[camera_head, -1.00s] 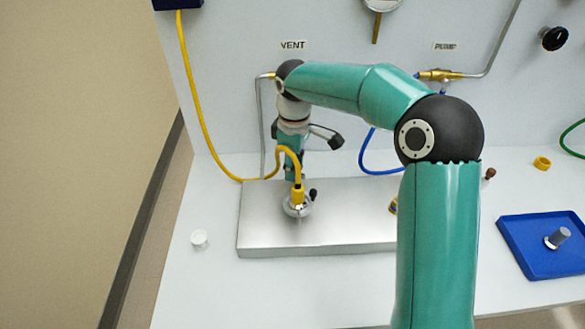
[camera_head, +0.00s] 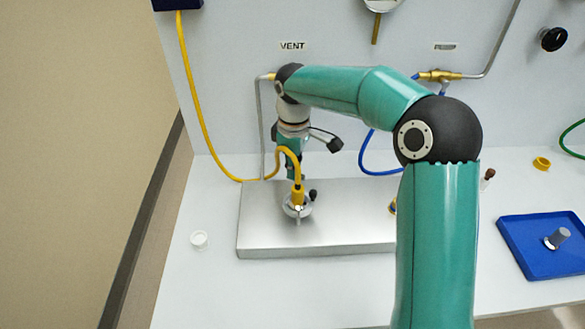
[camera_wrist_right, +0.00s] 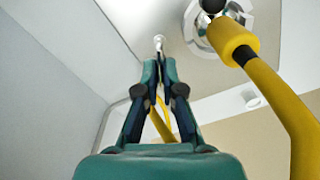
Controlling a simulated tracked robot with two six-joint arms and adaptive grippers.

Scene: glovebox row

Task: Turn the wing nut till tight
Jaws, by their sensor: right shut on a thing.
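My right gripper (camera_head: 293,172) points down behind the yellow hose fitting (camera_head: 297,193) on the metal plate (camera_head: 345,235). The fitting rises from a round silver clamp (camera_head: 303,211) with a small black knob beside it. In the right wrist view my right gripper (camera_wrist_right: 159,60) has its fingers close together at a small pale metal piece (camera_wrist_right: 158,42), which I take to be the wing nut. The fingers hide most of it, so its wings and turn angle cannot be told. The clamp (camera_wrist_right: 205,40) and yellow fitting (camera_wrist_right: 232,38) are to its right. My left gripper is not in view.
The yellow hose (camera_head: 206,135) loops close to my right gripper. A blue tray (camera_head: 520,250) holding a grey cylinder (camera_head: 558,238) is at right. A yellow ring (camera_head: 542,163) lies farther back. The wall panel stands behind.

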